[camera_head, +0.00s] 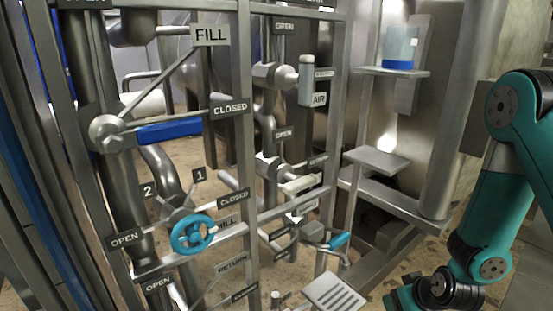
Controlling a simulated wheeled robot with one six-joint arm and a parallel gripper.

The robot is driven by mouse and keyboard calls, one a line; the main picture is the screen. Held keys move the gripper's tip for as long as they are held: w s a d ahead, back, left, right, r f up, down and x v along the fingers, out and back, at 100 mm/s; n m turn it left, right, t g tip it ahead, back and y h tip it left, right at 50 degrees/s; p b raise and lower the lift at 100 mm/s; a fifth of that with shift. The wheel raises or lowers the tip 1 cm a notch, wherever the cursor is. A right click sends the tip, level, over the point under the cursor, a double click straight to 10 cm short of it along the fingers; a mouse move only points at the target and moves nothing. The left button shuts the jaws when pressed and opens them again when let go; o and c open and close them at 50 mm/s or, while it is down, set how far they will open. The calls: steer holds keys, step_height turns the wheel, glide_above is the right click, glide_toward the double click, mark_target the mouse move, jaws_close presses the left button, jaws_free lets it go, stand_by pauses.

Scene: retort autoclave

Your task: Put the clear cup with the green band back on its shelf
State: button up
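No clear cup with a green band shows in this view. A clear, bluish cup (400,46) with a blue band at its base stands upright on the small upper metal shelf (416,73). A second small metal shelf (378,159) lower down is bare. My teal arm reaches down the right side to the bottom edge. My gripper is outside the picture, so what it holds cannot be seen.
A metal frame with pipes fills the left and middle. It carries a blue lever (169,130), a blue handwheel (192,234) and a teal handle (340,241). A slotted metal plate (334,293) sits low in front. A wider ledge (392,199) runs below the bare shelf.

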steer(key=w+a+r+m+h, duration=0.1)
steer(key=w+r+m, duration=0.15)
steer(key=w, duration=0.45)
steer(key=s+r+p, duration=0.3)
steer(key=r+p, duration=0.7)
steer(key=p, duration=0.1)
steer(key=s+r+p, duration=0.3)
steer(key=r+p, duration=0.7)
steer(key=p, duration=0.2)
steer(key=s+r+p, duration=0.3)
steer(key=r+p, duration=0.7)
steer(key=p, duration=0.1)
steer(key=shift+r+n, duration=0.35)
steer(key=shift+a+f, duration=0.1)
